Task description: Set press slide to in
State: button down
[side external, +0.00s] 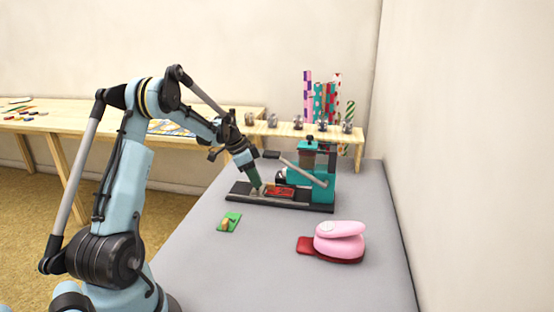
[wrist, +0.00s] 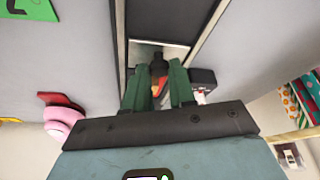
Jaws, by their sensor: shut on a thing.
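The teal press (side external: 315,183) stands on a long black base (side external: 300,204) on the grey table, with a grey lever arm. A dark slide with a red top (side external: 280,192) sits on the base, left of and outside the press body. My gripper (side external: 257,190) is low over the base at the slide's left end. In the wrist view its green fingers (wrist: 158,86) are closed around a small dark knob (wrist: 158,66) above the track between two dark rails. The fingers hide part of the knob and most of the slide there.
A pink punch (side external: 340,240) on a red base and a green card (side external: 229,222) lie in front of the press. A wooden shelf (side external: 290,130) with small metal pots stands behind, with patterned rolls (side external: 320,98) beyond. The grey table (side external: 270,275) is clear at the front.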

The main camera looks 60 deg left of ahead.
jog(key=shift+w+d, duration=0.85)
jog(key=c, duration=0.9)
grip_release()
jog(key=shift+c, duration=0.2)
jog(key=shift+s, duration=0.1)
jog(key=v, duration=1.2)
